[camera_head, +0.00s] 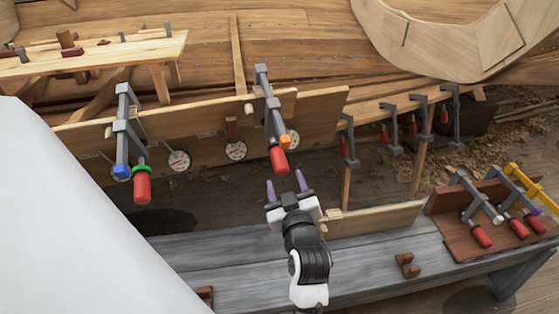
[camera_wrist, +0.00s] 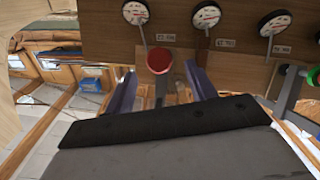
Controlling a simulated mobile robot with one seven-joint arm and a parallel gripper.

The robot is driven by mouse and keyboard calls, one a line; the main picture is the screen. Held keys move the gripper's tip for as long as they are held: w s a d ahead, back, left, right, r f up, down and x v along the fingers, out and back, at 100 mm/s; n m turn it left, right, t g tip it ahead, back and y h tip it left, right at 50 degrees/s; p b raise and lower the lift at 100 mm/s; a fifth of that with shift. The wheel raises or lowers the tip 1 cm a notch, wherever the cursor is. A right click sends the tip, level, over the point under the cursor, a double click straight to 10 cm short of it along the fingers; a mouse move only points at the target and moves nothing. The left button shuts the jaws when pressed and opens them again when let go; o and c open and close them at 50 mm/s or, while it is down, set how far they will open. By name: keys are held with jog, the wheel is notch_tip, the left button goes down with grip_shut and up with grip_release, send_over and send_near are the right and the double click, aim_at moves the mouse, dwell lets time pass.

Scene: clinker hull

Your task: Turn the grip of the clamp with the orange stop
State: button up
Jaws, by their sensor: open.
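The clamp with the orange stop (camera_head: 270,110) hangs on the upright plank in the head view. Its orange stop (camera_head: 288,140) sits beside the screw, above its red grip (camera_head: 279,160). My gripper (camera_head: 286,184) is open just below that grip, with its purple fingers spread and nothing held. In the wrist view the round end of a red grip (camera_wrist: 159,61) shows near the gap between the fingertips (camera_wrist: 161,74), apart from both fingers. The orange stop cannot be made out there.
A second clamp (camera_head: 122,130) with a green ring and blue part hangs at left. Several dial gauges (camera_head: 179,160) line the plank (camera_head: 205,130). A grey bench (camera_head: 380,255) runs below, bearing a brown rack (camera_head: 455,225) of clamps at right. More clamps (camera_head: 420,115) hang behind.

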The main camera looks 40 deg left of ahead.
aim_at(277, 162)
jog(key=p+x, duration=0.1)
jog(key=x, duration=0.7)
jog(key=shift+w+a+r+p, duration=0.1)
jog(key=shift+w+a+p, duration=0.1)
jog(key=shift+p, duration=0.1)
jog(key=c, duration=1)
jog(key=shift+s+m+g+y+b, duration=0.1)
jog(key=shift+m+g+y+b, duration=0.4)
jog(key=shift+m+g, duration=0.55)
jog(key=shift+s+a+m+g+y+b, duration=0.15)
jog(key=shift+m+g+y+b, duration=0.75)
jog(key=shift+m, duration=0.55)
